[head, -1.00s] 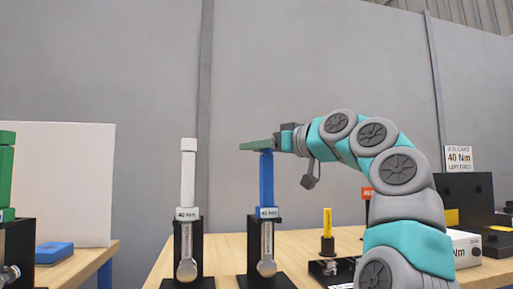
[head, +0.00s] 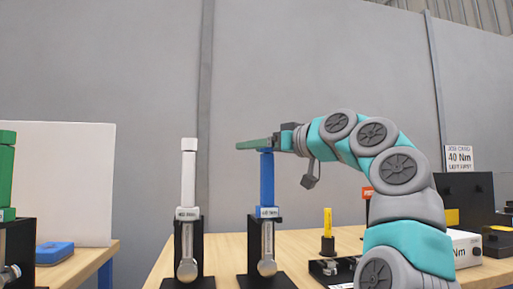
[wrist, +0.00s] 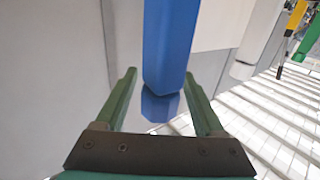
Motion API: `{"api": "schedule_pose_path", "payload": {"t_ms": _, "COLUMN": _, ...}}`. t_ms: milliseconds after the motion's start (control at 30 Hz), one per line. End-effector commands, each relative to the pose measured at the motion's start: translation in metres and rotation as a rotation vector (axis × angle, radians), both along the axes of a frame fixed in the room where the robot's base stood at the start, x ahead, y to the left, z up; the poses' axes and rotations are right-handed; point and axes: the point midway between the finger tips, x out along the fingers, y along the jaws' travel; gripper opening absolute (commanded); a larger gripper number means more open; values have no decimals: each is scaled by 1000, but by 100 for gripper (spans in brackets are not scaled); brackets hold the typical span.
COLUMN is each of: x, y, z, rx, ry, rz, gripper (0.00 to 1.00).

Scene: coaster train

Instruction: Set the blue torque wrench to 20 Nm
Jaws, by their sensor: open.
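The blue torque wrench (head: 267,180) stands upright in a black holder (head: 251,255), its blue handle at the top. The label (head: 268,212) below its handle is too blurred to read surely now. My gripper (head: 240,146) lies level at the top of the handle, its green fingers pointing left. In the wrist view, my gripper (wrist: 160,73) is open, one finger on each side of the blue handle (wrist: 168,45). The handle end sits between the fingers, with gaps visible on both sides.
A white-handled wrench (head: 188,175) stands in a similar holder to the left. A yellow-handled tool (head: 327,225) stands right. A job card (head: 459,159) at the back right reads 40 Nm. A green-handled tool (head: 7,170) is at far left.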

Motion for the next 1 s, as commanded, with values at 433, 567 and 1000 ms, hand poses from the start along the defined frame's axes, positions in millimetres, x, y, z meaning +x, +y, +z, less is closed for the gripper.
{"api": "schedule_pose_path", "payload": {"t_ms": 433, "x": -14, "y": -19, "z": -2, "rx": 2, "ry": -1, "rz": -1, "gripper": 70}}
{"api": "schedule_pose_path", "payload": {"t_ms": 567, "x": -28, "y": -37, "z": -2, "rx": 2, "ry": -1, "rz": -1, "gripper": 70}}
{"api": "schedule_pose_path", "payload": {"t_ms": 1000, "x": -48, "y": -61, "z": 0, "rx": 0, "ry": 0, "rz": -1, "gripper": 70}}
